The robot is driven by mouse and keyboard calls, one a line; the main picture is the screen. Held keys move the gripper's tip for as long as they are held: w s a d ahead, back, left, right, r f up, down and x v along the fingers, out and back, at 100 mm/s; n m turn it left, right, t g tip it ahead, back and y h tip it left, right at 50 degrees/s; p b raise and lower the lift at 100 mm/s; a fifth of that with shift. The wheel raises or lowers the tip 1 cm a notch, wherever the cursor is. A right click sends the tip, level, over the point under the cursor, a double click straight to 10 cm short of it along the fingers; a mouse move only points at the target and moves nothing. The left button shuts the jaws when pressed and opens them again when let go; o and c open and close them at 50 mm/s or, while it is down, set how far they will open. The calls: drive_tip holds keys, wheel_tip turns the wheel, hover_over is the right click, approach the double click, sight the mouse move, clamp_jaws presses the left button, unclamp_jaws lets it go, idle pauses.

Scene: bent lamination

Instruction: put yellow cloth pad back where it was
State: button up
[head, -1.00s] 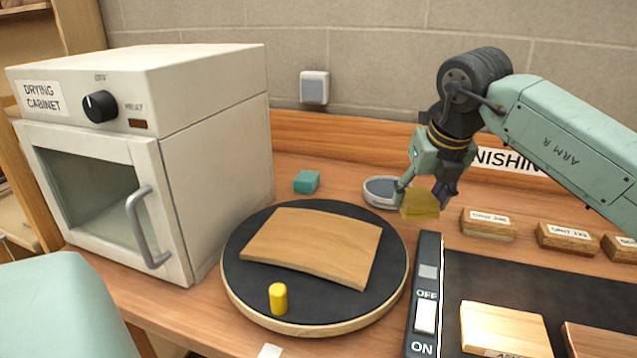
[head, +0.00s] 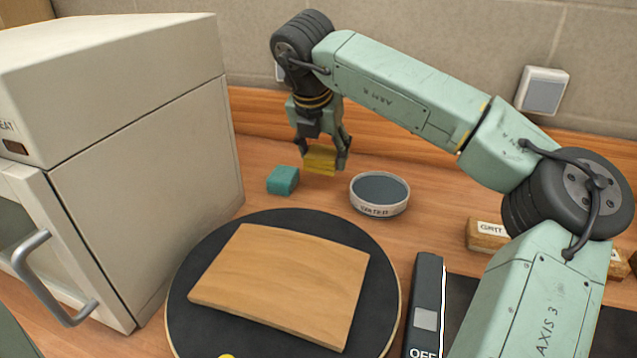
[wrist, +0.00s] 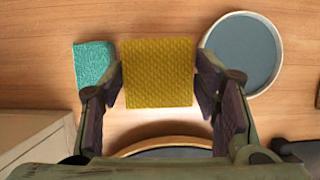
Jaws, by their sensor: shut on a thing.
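The yellow cloth pad (head: 320,159) is held between the fingers of my gripper (head: 322,158), at the back of the bench. In the wrist view the pad (wrist: 157,73) fills the gap between the two fingers of my gripper (wrist: 158,85). A teal block (head: 283,180) sits just left of the pad, and a round dish with a grey-blue inside (head: 380,193) sits to its right. In the wrist view the pad overlies bare wood between the teal block (wrist: 95,65) and the dish (wrist: 243,52). I cannot tell whether the pad touches the bench.
A round black turntable (head: 290,222) with a curved wooden board (head: 285,282) is in front. The drying cabinet (head: 150,170) stands at the left. A wooden block with a label (head: 487,235) is at the right, partly behind my arm.

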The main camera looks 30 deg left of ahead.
sight(325, 193)
wheel_tip(325, 193, down, 8)
drive_tip(key=shift+r+p, duration=0.25)
drive_tip(key=shift+p, duration=0.65)
drive_tip(key=shift+f, duration=0.15)
drive_tip(key=o, duration=0.7)
drive_tip(key=shift+r, duration=0.3)
drive_tip(key=shift+s+r+b, duration=0.15)
drive_tip(key=shift+r+b, duration=0.15)
drive_tip(key=shift+b, duration=0.05)
drive_tip(key=b+v, duration=0.3)
drive_tip(key=v, duration=0.8)
drive_tip(key=shift+r, duration=0.1)
